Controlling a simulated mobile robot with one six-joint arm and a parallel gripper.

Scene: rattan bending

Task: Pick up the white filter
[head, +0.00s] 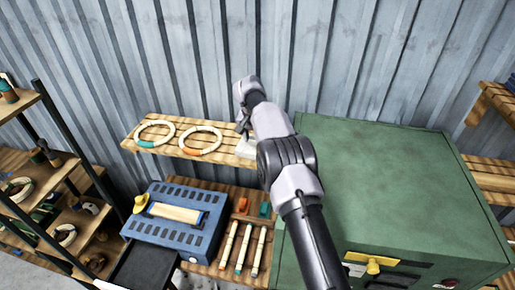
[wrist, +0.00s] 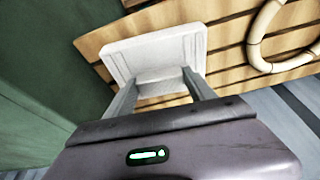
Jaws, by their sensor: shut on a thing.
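The white filter (wrist: 152,53) is a pale block with a square raised rim, in the upper middle of the wrist view. My gripper (wrist: 160,88) has one finger on each side of its near part and is shut on it. In the head view the filter (head: 246,149) shows only in part at the right end of the slatted wooden shelf (head: 170,150), beside the green cabinet. My gripper (head: 244,128) is above it there, and my arm hides much of both. I cannot tell whether the filter touches the shelf.
Two pale rings, one with a teal mark (head: 146,144) and one with an orange mark (head: 194,152), lie left on the shelf. The green cabinet (head: 400,180) stands close on the right. A blue box (head: 170,236) and several rods are below. Corrugated wall is behind.

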